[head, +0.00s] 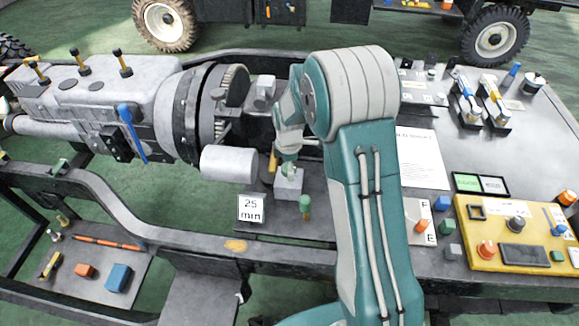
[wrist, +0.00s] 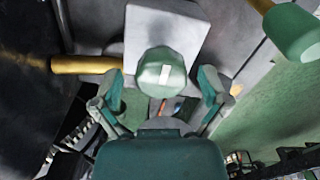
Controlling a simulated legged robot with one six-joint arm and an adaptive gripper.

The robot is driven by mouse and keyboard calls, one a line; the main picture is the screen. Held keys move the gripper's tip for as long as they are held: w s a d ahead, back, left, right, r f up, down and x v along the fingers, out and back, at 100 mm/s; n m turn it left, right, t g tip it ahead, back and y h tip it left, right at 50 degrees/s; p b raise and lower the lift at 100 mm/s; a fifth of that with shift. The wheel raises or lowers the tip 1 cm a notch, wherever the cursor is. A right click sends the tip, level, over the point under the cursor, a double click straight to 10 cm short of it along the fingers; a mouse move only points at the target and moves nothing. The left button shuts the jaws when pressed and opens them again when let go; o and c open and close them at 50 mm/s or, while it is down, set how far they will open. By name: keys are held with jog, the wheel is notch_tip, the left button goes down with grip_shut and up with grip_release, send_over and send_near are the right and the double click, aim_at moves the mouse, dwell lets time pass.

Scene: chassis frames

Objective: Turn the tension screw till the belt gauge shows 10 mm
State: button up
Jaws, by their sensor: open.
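In the wrist view, a green faceted screw head (wrist: 163,75) with a white mark stands on a pale grey block (wrist: 165,30). My gripper (wrist: 160,101) is open, with one finger on each side of the head; I cannot tell whether they touch it. A second green knob (wrist: 293,32) is at the upper right of the wrist view; a green knob (head: 305,203) also shows beside the block in the head view. I cannot make out a belt gauge reading.
A yellow handle (wrist: 85,65) lies left of the screw head. A "25 min" sign (head: 250,208) and a grey cylinder (head: 229,164) are left of the block. The grey engine (head: 110,85) fills the left.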

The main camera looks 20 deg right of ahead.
jog(key=shift+a, duration=0.4)
jog(key=shift+d, duration=0.3)
jog(key=c, duration=1.1)
jog(key=shift+c, duration=0.2)
jog(key=m, duration=0.5)
jog(key=shift+m, duration=0.3)
jog(key=m, duration=1.2)
jog(key=shift+m, duration=0.3)
jog(key=m, duration=0.5)
jog(key=shift+m, duration=0.4)
